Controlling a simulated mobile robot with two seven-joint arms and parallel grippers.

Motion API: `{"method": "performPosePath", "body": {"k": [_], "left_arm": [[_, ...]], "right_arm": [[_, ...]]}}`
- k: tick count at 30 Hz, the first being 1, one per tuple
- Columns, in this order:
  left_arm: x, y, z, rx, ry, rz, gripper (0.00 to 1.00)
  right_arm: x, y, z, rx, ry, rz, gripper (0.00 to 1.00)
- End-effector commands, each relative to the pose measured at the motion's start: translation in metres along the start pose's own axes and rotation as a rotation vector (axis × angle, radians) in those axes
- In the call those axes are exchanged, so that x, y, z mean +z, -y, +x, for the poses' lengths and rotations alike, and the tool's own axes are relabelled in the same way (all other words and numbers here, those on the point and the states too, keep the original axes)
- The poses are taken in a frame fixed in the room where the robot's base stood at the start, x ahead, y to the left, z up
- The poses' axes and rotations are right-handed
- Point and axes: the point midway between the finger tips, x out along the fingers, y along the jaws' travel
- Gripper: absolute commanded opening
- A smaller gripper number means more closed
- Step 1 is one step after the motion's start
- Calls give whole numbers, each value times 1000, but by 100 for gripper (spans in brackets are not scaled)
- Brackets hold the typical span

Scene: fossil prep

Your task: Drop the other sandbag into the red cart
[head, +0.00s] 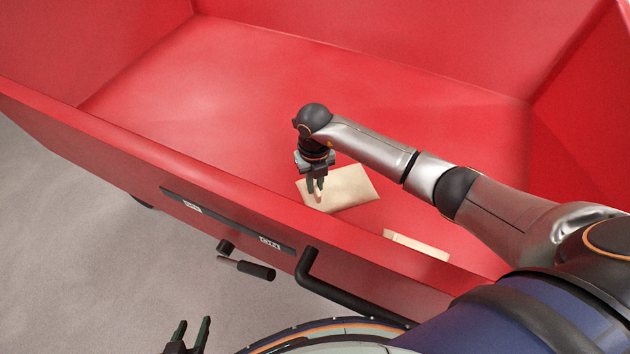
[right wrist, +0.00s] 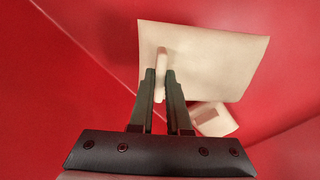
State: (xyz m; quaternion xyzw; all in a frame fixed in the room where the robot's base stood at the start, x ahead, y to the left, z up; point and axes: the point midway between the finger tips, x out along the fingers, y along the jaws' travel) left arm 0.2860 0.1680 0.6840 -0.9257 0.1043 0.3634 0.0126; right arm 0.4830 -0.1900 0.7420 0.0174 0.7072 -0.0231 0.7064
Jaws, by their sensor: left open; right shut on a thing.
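My right gripper (head: 317,194) reaches over the side wall into the red cart (head: 250,90). It is shut on the raised tab of a flat beige sandbag (head: 350,187). In the right wrist view the fingers (right wrist: 161,85) pinch this tab, and the sandbag (right wrist: 215,60) spreads out beyond them. The sandbag is inside the cart; its height above the floor is hard to tell. A second beige sandbag (head: 418,245) is in the cart, partly hidden by the near wall. It looks smaller in the right wrist view (right wrist: 214,120). My left gripper (head: 193,324) is open and empty, outside the cart.
The cart's near wall (head: 150,150) runs diagonally between my base and the inside. A black bent handle (head: 330,290) and a dark knob lever (head: 250,267) stick out from it. The cart floor left of the held sandbag is clear. Grey floor (head: 80,260) shows at left.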

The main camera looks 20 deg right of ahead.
Motion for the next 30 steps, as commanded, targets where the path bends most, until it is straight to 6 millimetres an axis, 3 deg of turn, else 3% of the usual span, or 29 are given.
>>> {"method": "performPosePath", "body": {"k": [11,12,21,30], "left_arm": [[2,0,2,0,-1,0,50],[2,0,2,0,-1,0,50],[2,0,2,0,-1,0,50],[-1,0,0,0,-1,0,50]], "right_arm": [[2,0,1,1,6,0,0],[2,0,1,1,6,0,17],[1,0,2,0,3,0,50],[-1,0,2,0,-3,0,50]]}}
